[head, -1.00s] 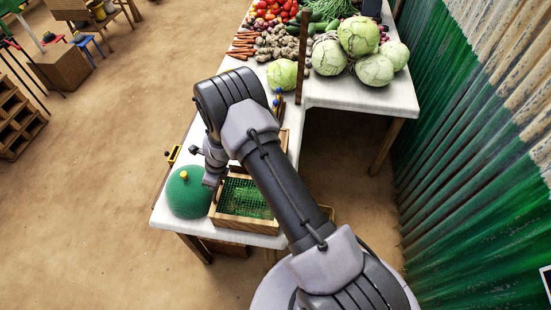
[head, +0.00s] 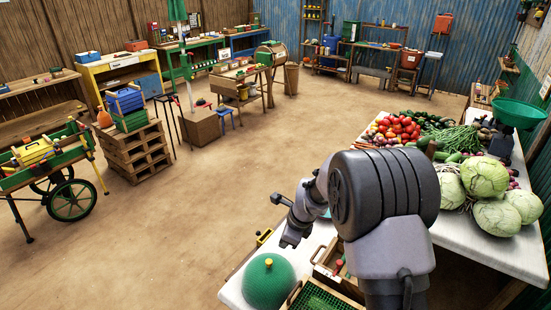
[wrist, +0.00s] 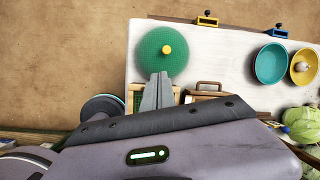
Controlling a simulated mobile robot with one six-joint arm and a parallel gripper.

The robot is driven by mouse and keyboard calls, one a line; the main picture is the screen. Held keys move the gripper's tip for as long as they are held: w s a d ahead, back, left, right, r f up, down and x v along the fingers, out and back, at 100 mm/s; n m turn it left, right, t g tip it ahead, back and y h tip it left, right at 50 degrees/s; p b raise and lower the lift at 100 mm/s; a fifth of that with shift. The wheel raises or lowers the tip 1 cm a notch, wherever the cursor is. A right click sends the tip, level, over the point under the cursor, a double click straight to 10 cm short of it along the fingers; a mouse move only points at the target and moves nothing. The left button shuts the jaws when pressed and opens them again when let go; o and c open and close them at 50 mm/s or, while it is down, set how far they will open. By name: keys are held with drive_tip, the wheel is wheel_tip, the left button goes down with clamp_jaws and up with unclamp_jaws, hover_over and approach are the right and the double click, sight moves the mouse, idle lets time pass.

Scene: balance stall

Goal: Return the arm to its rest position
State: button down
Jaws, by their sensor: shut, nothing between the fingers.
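My arm is folded and raised over the near end of the white table (head: 470,235). My gripper (head: 284,243) hangs off the arm at the left, above the table's left edge, close to the green dome with a yellow knob (head: 268,280). In the wrist view the grey fingers of my gripper (wrist: 159,76) are together and empty. There they overlap the lower edge of the green dome (wrist: 150,50) in the picture. I cannot tell the gap between them, but nothing is held.
The wooden tray with green mesh (head: 318,298) lies beside the dome. Cabbages (head: 484,177) and other vegetables fill the table's far part. In the wrist view a teal bowl (wrist: 271,63) and a yellow bowl (wrist: 304,64) stand at the right. Open floor (head: 200,200) lies to the left.

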drive_tip(key=s+d+r+n+t+b, duration=0.1)
drive_tip(key=s+d+r+n+b, duration=0.1)
drive_tip(key=s+r+n+b, duration=0.45)
drive_tip(key=s+d+r+n+t+b, duration=0.1)
drive_tip(key=s+d+r+n+b, duration=0.15)
drive_tip(key=s, duration=0.75)
drive_tip(key=s+d+f+n+t+b, duration=0.1)
drive_tip(key=s+n+b, duration=0.5)
drive_tip(key=s, duration=1)
drive_tip(key=shift+d+f+n+h+b, duration=0.35)
drive_tip(key=shift+d+f+n, duration=0.3)
drive_tip(key=shift+f+n, duration=0.4)
